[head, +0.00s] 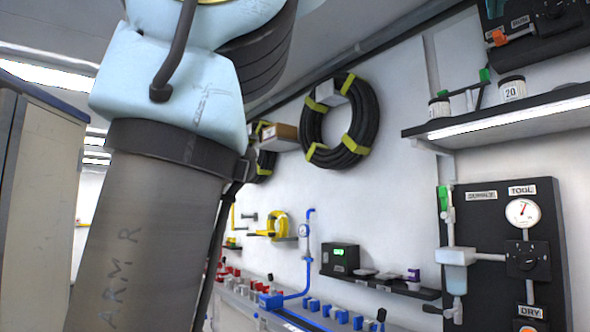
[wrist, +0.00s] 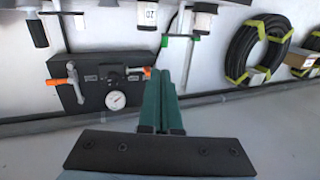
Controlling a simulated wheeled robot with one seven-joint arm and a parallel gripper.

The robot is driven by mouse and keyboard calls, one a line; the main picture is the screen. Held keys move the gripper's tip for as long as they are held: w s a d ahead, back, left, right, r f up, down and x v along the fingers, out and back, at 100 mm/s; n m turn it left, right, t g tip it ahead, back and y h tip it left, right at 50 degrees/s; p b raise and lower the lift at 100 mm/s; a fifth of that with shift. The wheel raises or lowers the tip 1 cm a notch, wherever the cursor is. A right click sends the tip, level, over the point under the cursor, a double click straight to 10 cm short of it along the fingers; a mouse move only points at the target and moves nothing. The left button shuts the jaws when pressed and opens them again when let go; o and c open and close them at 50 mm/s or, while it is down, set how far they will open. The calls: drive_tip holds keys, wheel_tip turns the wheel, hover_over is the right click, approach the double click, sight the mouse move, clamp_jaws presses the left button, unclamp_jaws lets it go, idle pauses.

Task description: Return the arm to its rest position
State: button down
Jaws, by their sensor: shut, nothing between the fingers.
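My arm fills the left of the head view, a grey link marked "ARM R" below a pale blue joint. My gripper is outside the head view. In the wrist view my gripper (wrist: 164,78) shows as two green fingers lying side by side, shut with nothing between them. They point toward a wall carrying a dark panel with a gauge (wrist: 100,92), and look clear of it. How far the fingers are from the wall is hard to tell.
Coiled black hoses with yellow ties (head: 340,120) hang on the wall. A shelf (head: 500,115) with small containers is at the right, above a dark gauge panel (head: 510,250). Blue piping (head: 308,250) runs low along the wall. A grey cabinet (head: 35,200) stands at the far left.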

drive_tip(key=w+a+f+m+g+y, duration=0.1)
drive_tip(key=w+f+y, duration=0.1)
drive_tip(key=w+f, duration=0.75)
drive_tip(key=w+a+f+g+y, duration=0.1)
drive_tip(key=w+f+y, duration=0.2)
drive_tip(key=w+f, duration=0.7)
drive_tip(key=w+a+f+g+y, duration=0.15)
drive_tip(key=a+f, duration=0.25)
drive_tip(key=f, duration=0.4)
drive_tip(key=w+a+f+n+g+y, duration=0.1)
drive_tip(key=w+a+f, duration=0.1)
drive_tip(key=a+f, duration=0.35)
drive_tip(key=w+a+f+g+y, duration=0.1)
drive_tip(key=a+f, duration=0.1)
drive_tip(key=f, duration=0.7)
drive_tip(key=s+a+f+n+g+y, duration=0.1)
drive_tip(key=a+f+n+g+y, duration=0.15)
drive_tip(key=a+f, duration=1.45)
drive_tip(key=s+a+f+n+g, duration=0.4)
drive_tip(key=s+a+f, duration=0.8)
drive_tip(key=a+f, duration=0.1)
drive_tip(key=shift+s+a+f, duration=0.2)
drive_tip(key=shift+s+a, duration=0.2)
drive_tip(key=shift+a, duration=0.35)
